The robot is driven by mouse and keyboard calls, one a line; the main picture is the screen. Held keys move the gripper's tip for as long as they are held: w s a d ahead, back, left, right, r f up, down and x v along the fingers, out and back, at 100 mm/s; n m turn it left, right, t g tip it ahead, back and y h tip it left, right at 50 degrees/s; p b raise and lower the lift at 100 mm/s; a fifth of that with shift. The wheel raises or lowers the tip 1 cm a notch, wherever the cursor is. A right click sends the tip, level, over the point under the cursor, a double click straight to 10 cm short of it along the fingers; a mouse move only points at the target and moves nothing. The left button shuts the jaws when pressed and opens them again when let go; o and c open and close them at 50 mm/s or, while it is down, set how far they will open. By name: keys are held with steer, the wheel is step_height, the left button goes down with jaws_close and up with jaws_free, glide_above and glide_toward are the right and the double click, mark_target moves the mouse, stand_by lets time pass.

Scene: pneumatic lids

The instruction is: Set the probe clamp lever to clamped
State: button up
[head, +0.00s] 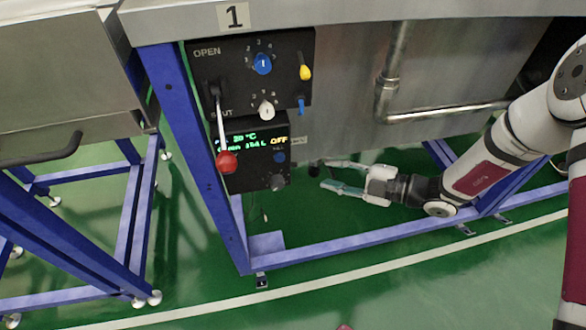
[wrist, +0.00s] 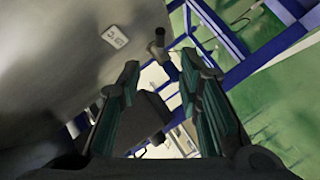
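My gripper (head: 328,175) is low in front of the steel tank wall, right of the lower display box. Its two fingers are spread apart with nothing held between them; they also show open in the wrist view (wrist: 163,100). A small dark fitting (head: 313,168) sits just left of the fingertips, under a small white label (head: 298,141). In the wrist view a dark stubby part (wrist: 157,48) sticks out beyond the fingertips, near a white label (wrist: 115,37). This may be the probe clamp lever; its marking and setting are unreadable.
The control panel (head: 290,90) marked 1 carries a red-ball lever (head: 227,162), a blue knob (head: 262,63), a white knob (head: 266,110) and a yellow-tipped lever (head: 305,73). The display box (head: 240,172) hangs below. A steel pipe (head: 440,112) runs above my gripper. Blue frame legs (head: 185,130) stand left.

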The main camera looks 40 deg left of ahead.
mark_target(293, 166)
steer(key=shift+b+x, duration=2.3)
steer(key=shift+x, duration=3.55)
jaws_close()
